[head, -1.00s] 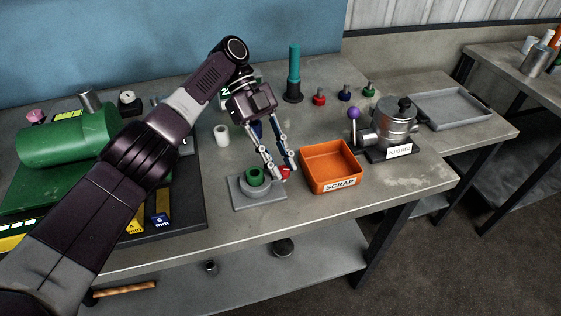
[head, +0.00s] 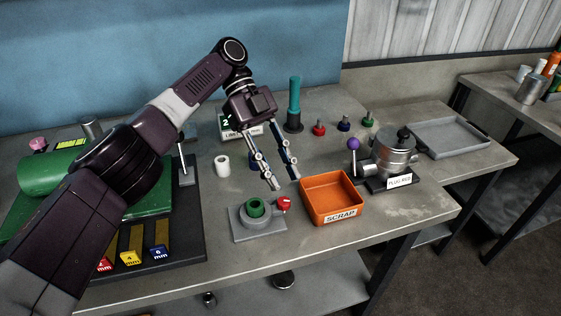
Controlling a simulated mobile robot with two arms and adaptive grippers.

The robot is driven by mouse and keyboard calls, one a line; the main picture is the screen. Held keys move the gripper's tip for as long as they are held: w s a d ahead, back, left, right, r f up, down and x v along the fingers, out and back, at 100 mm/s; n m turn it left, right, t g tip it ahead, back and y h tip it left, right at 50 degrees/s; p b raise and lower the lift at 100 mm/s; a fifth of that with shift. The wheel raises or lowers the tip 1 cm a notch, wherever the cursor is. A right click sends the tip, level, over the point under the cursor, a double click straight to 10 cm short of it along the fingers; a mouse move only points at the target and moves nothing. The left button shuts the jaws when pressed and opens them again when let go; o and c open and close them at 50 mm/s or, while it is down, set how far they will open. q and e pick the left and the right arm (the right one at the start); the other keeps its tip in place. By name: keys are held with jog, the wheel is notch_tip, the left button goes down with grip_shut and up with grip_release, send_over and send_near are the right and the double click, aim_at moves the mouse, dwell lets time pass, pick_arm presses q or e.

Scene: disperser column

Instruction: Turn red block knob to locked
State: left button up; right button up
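The red knob (head: 285,203) sits on the right side of a grey block (head: 258,228), which has a green ring (head: 256,208) in its round top. The knob shows a pale mark, too small to read. My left gripper (head: 286,184) points down just above and behind the knob, with its two fingers apart and nothing between them. It looks clear of the knob. My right gripper is not in view.
An orange SCRAP bin (head: 332,214) stands close to the right of the block. A metal plug device (head: 394,155) with a purple ball lever (head: 353,144) is farther right. A white cylinder (head: 222,165) stands behind left. The bench front before the block is clear.

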pick_arm(q)
jog(key=shift+r, duration=1.5)
